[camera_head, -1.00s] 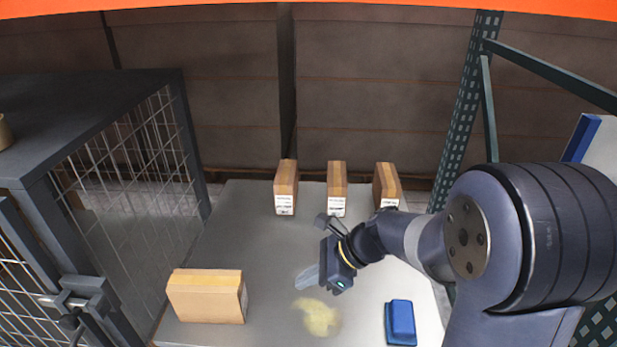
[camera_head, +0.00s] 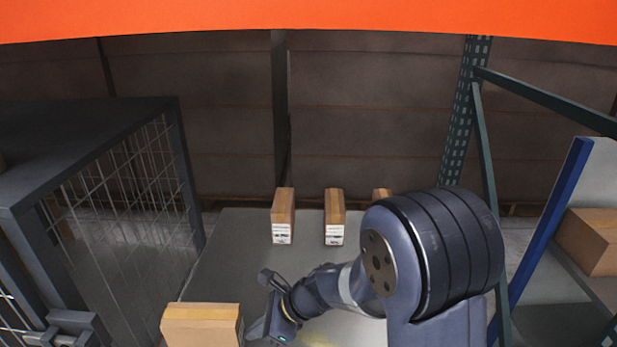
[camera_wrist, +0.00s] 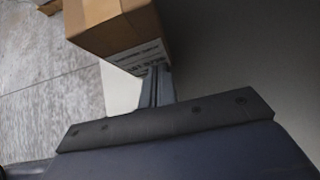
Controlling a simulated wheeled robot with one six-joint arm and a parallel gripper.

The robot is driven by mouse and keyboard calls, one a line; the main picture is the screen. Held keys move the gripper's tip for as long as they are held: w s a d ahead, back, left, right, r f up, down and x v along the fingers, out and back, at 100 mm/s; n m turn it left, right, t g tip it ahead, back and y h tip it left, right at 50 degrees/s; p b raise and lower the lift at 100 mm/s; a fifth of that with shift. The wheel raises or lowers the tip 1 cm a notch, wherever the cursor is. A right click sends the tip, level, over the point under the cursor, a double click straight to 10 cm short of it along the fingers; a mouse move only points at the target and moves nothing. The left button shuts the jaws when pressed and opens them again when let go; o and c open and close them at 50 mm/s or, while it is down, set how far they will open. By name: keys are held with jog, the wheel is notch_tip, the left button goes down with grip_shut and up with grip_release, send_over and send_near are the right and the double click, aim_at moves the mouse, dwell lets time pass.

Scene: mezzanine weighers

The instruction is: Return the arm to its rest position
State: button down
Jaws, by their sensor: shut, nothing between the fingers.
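My gripper (camera_head: 262,335) is low in the head view, over the near part of the grey table (camera_head: 232,262), just right of the near cardboard box (camera_head: 200,326). In the wrist view its fingers (camera_wrist: 157,88) are together with nothing between them. A cardboard box (camera_wrist: 112,28) with a printed white label shows beyond the fingertips there; I cannot tell whether they touch. My arm bends across the right side of the head view and hides part of the table.
Labelled cartons (camera_head: 283,215), (camera_head: 334,217) and (camera_head: 382,194) stand along the table's back edge, the last partly hidden by my arm. A wire-mesh cage (camera_head: 125,200) stands left. A rack (camera_head: 466,110) stands right, with a box (camera_head: 590,241) beyond. A yellowish patch (camera_head: 322,341) shows low.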

jog(key=shift+w+d, duration=0.1)
jog(key=shift+d, duration=1)
